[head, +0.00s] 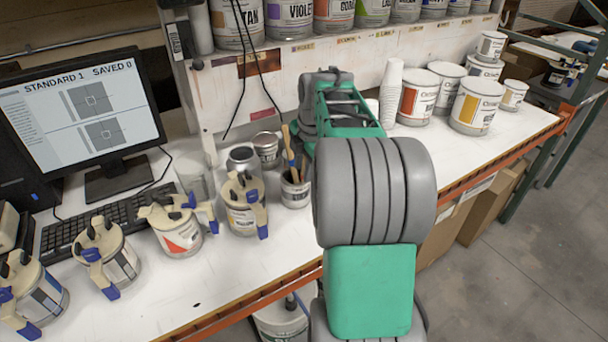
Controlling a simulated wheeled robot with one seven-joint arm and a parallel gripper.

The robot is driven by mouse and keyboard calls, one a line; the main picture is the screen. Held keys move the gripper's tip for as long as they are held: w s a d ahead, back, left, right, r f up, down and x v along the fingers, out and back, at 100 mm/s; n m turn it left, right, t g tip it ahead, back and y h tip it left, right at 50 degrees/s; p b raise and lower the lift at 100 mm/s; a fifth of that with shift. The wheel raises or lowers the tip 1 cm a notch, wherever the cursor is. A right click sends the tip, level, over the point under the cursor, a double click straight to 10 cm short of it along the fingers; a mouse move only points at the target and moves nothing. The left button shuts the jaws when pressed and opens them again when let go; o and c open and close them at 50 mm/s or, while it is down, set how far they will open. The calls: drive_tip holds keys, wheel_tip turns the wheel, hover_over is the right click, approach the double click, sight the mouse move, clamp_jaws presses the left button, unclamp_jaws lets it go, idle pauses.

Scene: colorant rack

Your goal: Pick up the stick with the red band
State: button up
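A small metal can (296,195) stands on the bench left of my arm and holds several thin sticks. One tan stick (289,144) rises above the others, and blue shows on a part just below it. I cannot make out a red band on any stick; the sticks are small and close together, and my arm passes just to their right. My gripper cannot be seen; my grey and green arm reaches out over the bench and hides what lies behind it.
Paint cans with clamped lids, such as one with an orange label (181,236), line the bench front left. A monitor (84,112) and keyboard (108,218) stand behind them. Stacked white cups (389,92) and large cans (475,106) stand right of my arm. A shelf of cans runs above.

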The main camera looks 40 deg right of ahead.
drive_tip(key=shift+c, duration=0.4)
clamp_jaws()
drive_tip(key=shift+r, duration=0.15)
